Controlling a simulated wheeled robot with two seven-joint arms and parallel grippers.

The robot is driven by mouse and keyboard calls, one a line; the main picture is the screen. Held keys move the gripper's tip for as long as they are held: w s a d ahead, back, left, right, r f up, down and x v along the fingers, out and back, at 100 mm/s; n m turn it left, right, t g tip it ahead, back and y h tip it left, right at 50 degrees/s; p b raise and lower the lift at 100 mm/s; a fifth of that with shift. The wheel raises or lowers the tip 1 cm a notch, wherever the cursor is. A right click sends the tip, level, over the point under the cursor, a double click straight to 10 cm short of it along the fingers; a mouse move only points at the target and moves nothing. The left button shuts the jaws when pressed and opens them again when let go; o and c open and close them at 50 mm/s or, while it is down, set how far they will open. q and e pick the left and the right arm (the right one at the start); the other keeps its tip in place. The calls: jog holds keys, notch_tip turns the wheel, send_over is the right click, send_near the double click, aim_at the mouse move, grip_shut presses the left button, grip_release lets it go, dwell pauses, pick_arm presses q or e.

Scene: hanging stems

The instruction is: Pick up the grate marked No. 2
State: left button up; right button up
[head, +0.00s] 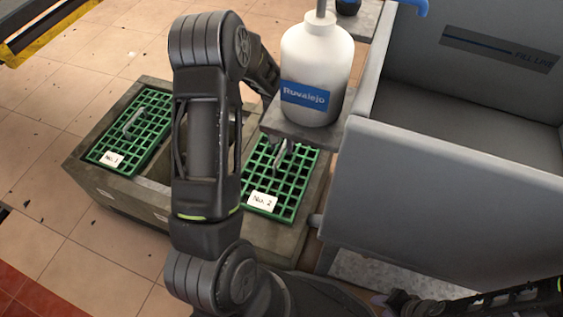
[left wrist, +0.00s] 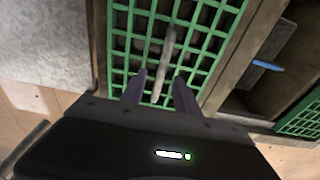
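The grate marked No. 2 (head: 278,180) is a green lattice with a white label at its near end, lying in the right part of a grey frame. Its grey bar handle (left wrist: 167,50) shows in the left wrist view. My left gripper (left wrist: 160,92) is open above this grate, its two dark fingers on either side of the handle's near end, with gaps visible. In the head view, my left arm and a shelf hide most of this gripper. My right gripper (head: 395,300) is at the bottom right edge; its fingers are unclear.
The No. 1 grate (head: 131,130) lies in the left part of the frame (head: 112,184). Between them is an open bay holding a blue item (left wrist: 267,65). A white bottle (head: 316,70) stands on a ledge over the far end of No. 2. A grey bin (head: 430,200) stands close on the right.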

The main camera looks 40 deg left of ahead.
aim_at(282, 150)
pick_arm(q)
notch_tip(282, 150, down, 4)
jog(key=shift+w+a+f+b, duration=0.1)
jog(key=shift+b, duration=0.5)
grip_shut()
dwell(1.4)
